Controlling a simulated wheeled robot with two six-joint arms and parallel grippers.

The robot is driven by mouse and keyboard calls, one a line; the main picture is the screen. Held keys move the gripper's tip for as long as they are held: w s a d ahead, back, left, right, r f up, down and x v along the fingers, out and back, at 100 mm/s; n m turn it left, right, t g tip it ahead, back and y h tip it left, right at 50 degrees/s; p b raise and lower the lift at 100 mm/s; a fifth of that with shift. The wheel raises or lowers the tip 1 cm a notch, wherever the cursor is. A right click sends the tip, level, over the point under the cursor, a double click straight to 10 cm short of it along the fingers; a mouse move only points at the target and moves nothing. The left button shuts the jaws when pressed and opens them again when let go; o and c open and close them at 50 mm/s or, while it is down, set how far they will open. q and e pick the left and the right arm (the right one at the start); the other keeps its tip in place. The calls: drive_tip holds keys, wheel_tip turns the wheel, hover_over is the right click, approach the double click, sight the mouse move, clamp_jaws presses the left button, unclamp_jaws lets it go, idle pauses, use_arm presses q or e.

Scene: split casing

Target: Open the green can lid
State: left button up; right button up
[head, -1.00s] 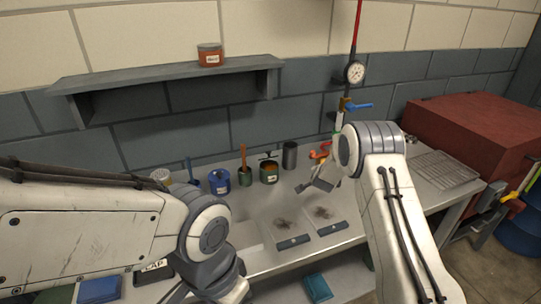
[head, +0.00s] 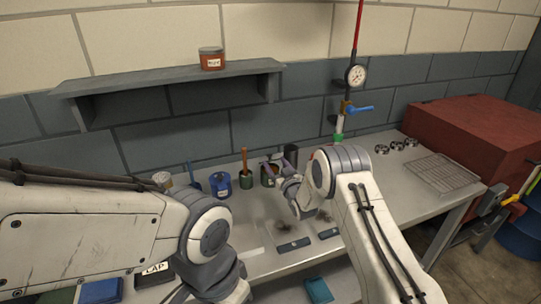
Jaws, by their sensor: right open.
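I cannot make out the lid clearly.
A blue can (head: 220,184) and a pale jar (head: 162,179) stand to the left. A dark cylinder (head: 291,154) stands close behind my right gripper. A red box (head: 470,140) and a wire rack (head: 445,172) lie right. A shelf (head: 170,82) overhangs behind.

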sight(270, 159)
drive_tip(key=shift+p+x, duration=0.35)
drive_tip(key=shift+x, duration=2.35)
clamp_jaws()
